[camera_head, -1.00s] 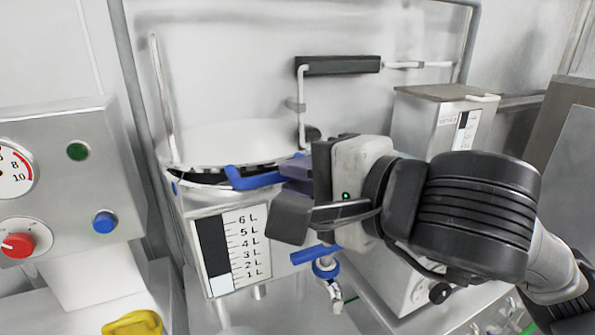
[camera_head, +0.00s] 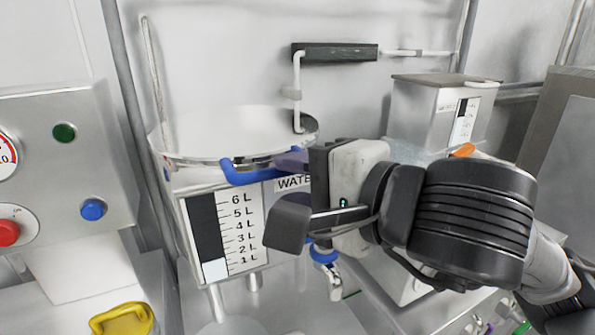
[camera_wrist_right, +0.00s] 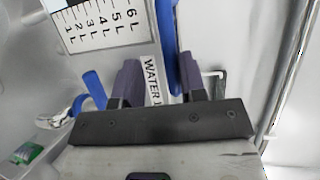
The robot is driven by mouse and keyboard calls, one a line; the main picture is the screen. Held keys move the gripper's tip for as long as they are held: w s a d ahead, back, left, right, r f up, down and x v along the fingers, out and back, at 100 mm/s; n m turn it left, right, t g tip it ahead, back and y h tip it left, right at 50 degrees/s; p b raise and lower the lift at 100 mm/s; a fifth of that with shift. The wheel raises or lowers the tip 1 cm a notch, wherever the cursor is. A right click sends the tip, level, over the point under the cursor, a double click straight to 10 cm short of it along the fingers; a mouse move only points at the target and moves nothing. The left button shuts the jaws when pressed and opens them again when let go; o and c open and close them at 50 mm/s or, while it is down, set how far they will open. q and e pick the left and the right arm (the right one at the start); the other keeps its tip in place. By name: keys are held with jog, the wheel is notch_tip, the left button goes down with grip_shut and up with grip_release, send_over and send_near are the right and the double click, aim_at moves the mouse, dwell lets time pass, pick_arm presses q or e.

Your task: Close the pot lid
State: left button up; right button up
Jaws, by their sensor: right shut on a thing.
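The pot (camera_head: 183,200) is a steel vessel with a level scale up to 6 L and a "WATER" label. Its round steel lid (camera_head: 225,135) lies on top, and I see no dark gap along the front rim. A blue handle (camera_head: 245,176) projects at the lid's front edge. My right gripper (camera_head: 292,163) is at the right end of this handle, shut on it; the gripper body hides that end. In the right wrist view, the purple fingers of the gripper (camera_wrist_right: 158,78) stand on either side of the blue handle (camera_wrist_right: 166,35). My left gripper is not in view.
A control panel (camera_head: 45,190) with buttons stands at the left, with a yellow handle (camera_head: 122,320) below. A second steel container (camera_head: 430,110) stands at the right. A pipe with a black grip (camera_head: 335,53) rises behind the lid. A blue-handled tap (camera_head: 325,254) sits below my right gripper.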

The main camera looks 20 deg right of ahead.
jog(key=shift+o, duration=1.4)
jog(key=shift+f, duration=0.4)
jog(key=shift+r, duration=0.2)
jog(key=p+v, duration=0.3)
jog(key=v, duration=1)
jog(key=shift+s+d+r, duration=0.15)
jog(key=shift+s+d, duration=0.05)
jog(key=shift+s, duration=0.15)
